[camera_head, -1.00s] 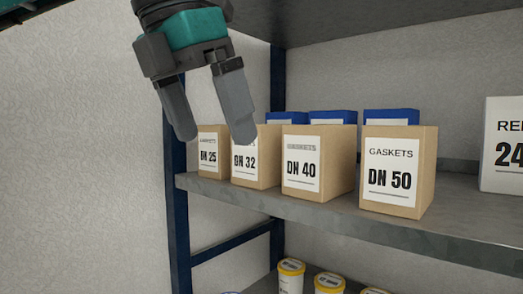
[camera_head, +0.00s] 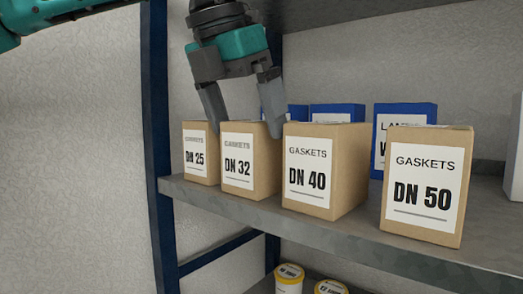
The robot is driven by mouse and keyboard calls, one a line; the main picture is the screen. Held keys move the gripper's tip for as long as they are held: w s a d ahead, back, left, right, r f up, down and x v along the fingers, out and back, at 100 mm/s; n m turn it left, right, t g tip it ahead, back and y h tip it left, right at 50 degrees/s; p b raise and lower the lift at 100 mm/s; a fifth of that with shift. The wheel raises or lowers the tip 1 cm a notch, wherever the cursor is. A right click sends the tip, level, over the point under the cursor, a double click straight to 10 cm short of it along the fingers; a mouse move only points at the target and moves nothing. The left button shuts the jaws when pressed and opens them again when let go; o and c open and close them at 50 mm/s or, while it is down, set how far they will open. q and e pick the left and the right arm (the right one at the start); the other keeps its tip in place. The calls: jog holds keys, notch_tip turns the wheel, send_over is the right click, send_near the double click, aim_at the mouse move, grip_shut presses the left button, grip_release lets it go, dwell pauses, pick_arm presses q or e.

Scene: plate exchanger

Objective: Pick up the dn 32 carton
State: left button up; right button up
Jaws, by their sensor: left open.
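The DN 32 carton (camera_head: 249,167) is a brown box with a white label. It stands upright on the grey shelf (camera_head: 300,229), between the DN 25 carton (camera_head: 200,152) and the DN 40 carton (camera_head: 324,168). My left gripper (camera_head: 246,132) points down over the DN 32 carton, open. One finger shows by the gap toward DN 25, the other by the gap toward DN 40. The fingertips reach about the carton's top edge; I cannot tell whether they touch it. My right gripper is not in view.
The DN 50 carton (camera_head: 426,184) stands to the right. Blue boxes (camera_head: 337,112) stand behind the row. A dark blue rack post (camera_head: 157,142) rises at the left. Yellow-lidded tubs (camera_head: 289,278) stand on the shelf below. The gaps beside DN 32 are narrow.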

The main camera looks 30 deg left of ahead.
pick_arm(q)
jog(key=shift+w, duration=0.45)
jog(key=w, duration=0.2)
jog(key=w+p, duration=0.1)
jog(key=w, duration=0.1)
jog(key=shift+d+f, duration=0.15)
jog(key=shift+d, duration=0.1)
jog(key=shift+w+f, duration=0.1)
jog(key=shift+f, duration=0.7)
jog(key=shift+w+f, duration=0.2)
jog(key=shift+f, duration=0.3)
jog(key=shift+c, duration=0.3)
jog(key=c, duration=1)
jog(key=shift+r, duration=0.1)
